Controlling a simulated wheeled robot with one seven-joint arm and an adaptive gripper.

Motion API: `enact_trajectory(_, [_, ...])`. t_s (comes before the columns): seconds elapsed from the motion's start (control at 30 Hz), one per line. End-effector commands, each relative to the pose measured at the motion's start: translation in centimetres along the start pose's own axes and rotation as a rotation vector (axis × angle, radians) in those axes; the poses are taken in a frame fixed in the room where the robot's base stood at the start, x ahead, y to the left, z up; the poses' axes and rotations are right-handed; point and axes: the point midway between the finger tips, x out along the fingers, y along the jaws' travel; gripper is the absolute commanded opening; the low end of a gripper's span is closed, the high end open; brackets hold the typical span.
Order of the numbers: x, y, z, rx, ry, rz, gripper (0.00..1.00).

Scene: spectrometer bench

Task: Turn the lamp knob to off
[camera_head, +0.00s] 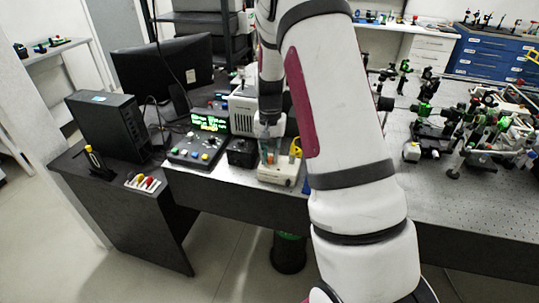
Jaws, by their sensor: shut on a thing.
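My gripper (267,130) reaches down beside a pale grey vented housing (243,108) on the bench, left of my large arm link. It is small and dark in the head view, with its fingers shut on what seems to be the lamp knob. The knob itself is hidden by the fingers, so its setting cannot be read. A black box (240,152) stands just in front of the housing. A beige unit (277,175) with coloured items on top stands in front of my gripper, to the right of the black box.
A control panel with buttons (196,148) and a lit green-text display (209,121) are to the left. A monitor (163,75) and a black computer case (107,126) stand further left. Crowded optics (480,125) fill the right bench. My arm covers the middle.

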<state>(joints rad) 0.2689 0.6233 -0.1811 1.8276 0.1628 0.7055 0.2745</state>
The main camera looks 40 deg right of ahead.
Motion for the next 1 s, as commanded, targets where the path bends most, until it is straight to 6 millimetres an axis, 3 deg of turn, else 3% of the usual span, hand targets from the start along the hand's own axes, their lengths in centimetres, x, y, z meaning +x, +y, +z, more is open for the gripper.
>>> enact_trajectory(0.4, [-0.04, -0.09, -0.03, -0.168, 0.002, -0.001, 0.0])
enact_trajectory(0.9, [-0.04, -0.13, -0.02, -0.185, 0.002, -0.002, 0.0])
enact_trajectory(0.93, [-0.04, -0.13, -0.02, -0.185, 0.002, -0.002, 0.22])
enact_trajectory(1.0, [-0.04, -0.13, -0.02, -0.185, 0.002, -0.002, 0.37])
